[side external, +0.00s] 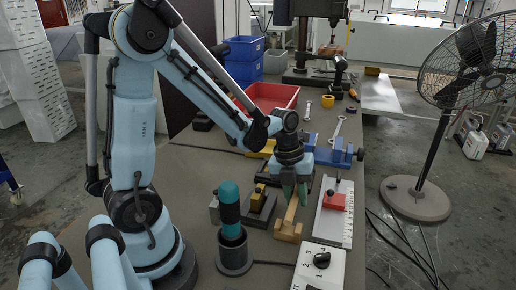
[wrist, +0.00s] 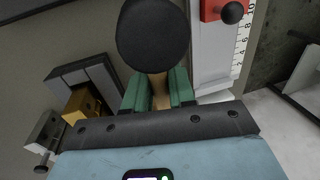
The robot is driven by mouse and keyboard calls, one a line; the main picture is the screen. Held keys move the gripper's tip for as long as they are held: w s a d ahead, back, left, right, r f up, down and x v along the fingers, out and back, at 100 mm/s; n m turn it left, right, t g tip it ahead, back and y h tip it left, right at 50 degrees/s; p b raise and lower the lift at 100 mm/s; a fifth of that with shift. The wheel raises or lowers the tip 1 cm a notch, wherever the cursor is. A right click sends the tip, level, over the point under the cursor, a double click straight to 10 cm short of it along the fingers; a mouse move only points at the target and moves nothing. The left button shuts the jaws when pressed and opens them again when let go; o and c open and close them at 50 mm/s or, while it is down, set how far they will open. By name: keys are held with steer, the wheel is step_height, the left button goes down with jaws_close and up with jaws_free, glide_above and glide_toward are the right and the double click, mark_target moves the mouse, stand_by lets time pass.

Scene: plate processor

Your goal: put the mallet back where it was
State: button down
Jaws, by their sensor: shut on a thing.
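My gripper (side external: 289,197) points down at the middle right of the bench. Its green fingers also show in the wrist view (wrist: 160,93), shut on the mallet's tan handle. The mallet (wrist: 153,36) has a dark round head in the wrist view, just beyond the fingers. The fingers and wrist hide much of the mallet there. I cannot tell whether the mallet touches the block.
A red stop on a white ruler strip (side external: 328,226) lies to the right. A dark block with a yellow piece (side external: 259,195) is to the left. A teal-handled tool (side external: 230,208) stands in a dark cup, front left. A white switch box (side external: 318,268) sits in front.

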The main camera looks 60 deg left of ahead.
steer(key=shift+x, duration=1.1)
steer(key=shift+s+a+f, duration=0.1)
steer(key=shift+f, duration=0.15)
steer(key=c, duration=0.9)
jaws_free()
steer(key=shift+c, duration=0.2)
steer(key=shift+r, duration=0.15)
